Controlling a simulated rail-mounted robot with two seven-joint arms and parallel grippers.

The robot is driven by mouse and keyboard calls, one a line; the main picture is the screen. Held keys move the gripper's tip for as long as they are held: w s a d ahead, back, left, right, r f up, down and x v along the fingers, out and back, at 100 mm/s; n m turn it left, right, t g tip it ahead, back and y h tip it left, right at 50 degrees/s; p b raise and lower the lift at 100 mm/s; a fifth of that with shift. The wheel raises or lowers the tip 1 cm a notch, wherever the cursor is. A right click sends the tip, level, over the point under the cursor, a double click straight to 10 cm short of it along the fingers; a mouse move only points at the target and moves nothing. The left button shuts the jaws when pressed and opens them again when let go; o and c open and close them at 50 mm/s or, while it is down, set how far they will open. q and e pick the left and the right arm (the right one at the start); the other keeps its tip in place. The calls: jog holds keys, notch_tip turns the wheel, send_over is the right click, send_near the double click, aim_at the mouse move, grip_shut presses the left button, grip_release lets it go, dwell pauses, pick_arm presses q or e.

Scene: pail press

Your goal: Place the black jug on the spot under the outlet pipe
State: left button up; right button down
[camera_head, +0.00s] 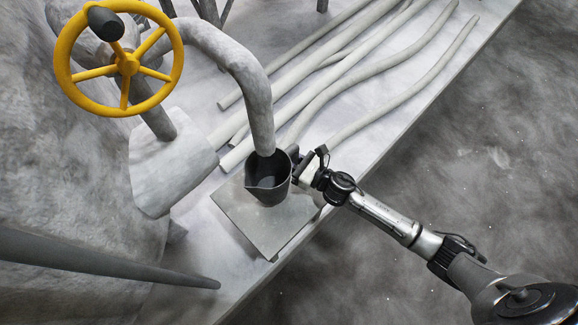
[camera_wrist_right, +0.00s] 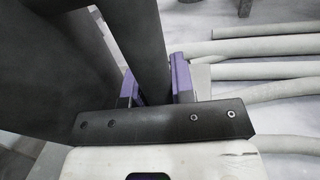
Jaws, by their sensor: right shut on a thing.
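The black jug (camera_head: 268,182) is upright with its open mouth directly below the end of the curved grey outlet pipe (camera_head: 258,100). It is over the square grey plate (camera_head: 240,220); I cannot tell if its base touches the plate. My right gripper (camera_head: 297,165) is on the jug's right side, shut on its handle. In the right wrist view the jug's dark body (camera_wrist_right: 55,60) fills the left, and its handle (camera_wrist_right: 143,40) runs down between the purple-padded fingers of my right gripper (camera_wrist_right: 154,88). My left gripper is not in view.
A yellow valve wheel (camera_head: 127,65) stands at the upper left by the pipe. Several long pale pipes (camera_head: 350,85) lie behind the plate. A dark bar (camera_head: 100,262) crosses the lower left. The ledge edge (camera_head: 400,133) runs diagonally, with dark ground beyond it.

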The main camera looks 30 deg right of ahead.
notch_tip(320, 180, down, 4)
jog(key=b, duration=0.3)
jog(key=shift+f, duration=0.15)
jog(key=c, duration=1)
grip_release()
jog(key=shift+o, duration=0.2)
